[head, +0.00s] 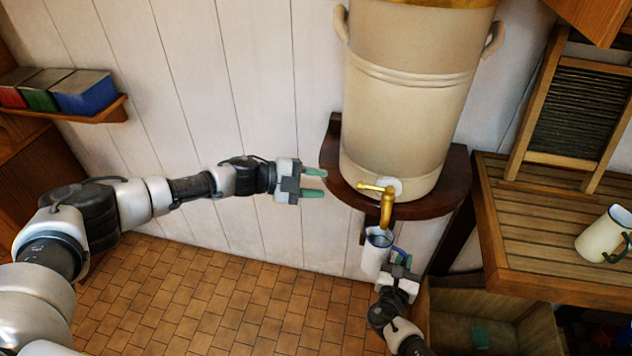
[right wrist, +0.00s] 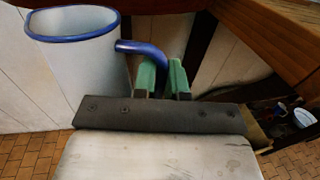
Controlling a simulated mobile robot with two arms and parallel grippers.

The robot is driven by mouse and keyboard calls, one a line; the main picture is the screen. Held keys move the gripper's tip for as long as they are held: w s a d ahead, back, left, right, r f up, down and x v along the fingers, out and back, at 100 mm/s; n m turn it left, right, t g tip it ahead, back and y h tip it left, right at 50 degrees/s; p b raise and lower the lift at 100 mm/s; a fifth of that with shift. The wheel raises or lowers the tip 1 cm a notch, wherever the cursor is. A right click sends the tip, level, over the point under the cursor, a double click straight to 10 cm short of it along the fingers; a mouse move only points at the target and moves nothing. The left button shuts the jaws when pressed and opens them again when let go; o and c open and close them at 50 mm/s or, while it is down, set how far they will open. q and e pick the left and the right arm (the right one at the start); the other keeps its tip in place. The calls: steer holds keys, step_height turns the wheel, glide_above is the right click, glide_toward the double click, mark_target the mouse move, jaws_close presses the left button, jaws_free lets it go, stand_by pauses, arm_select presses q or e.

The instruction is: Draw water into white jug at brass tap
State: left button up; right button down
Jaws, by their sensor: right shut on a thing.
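The white jug (head: 374,259) with blue rim and handle hangs upright below the spout of the brass tap (head: 386,205). The tap sits low on a large cream urn (head: 408,100); its lever points left. I see no water stream, and the jug's inside is too small to read. My right gripper (head: 402,262) is shut on the jug's blue handle; in the right wrist view the green fingers (right wrist: 163,77) grip the handle beside the jug (right wrist: 78,70). My left gripper (head: 314,183) is open and empty, left of the tap, its fingers near the shelf edge.
The urn stands on a dark wooden wall shelf (head: 440,203). At right, a slatted wooden counter (head: 540,225) holds a cream mug (head: 603,235) and a washboard (head: 578,110). An open crate (head: 540,330) is below. Tiled floor at lower left is clear.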

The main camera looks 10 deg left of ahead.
arm_select(q)
steer(key=v, duration=1.2)
arm_select(e)
steer(key=shift+r, duration=0.1)
steer(key=s, duration=1.2)
stand_by(0.7)
arm_select(q)
steer(key=shift+f, duration=0.15)
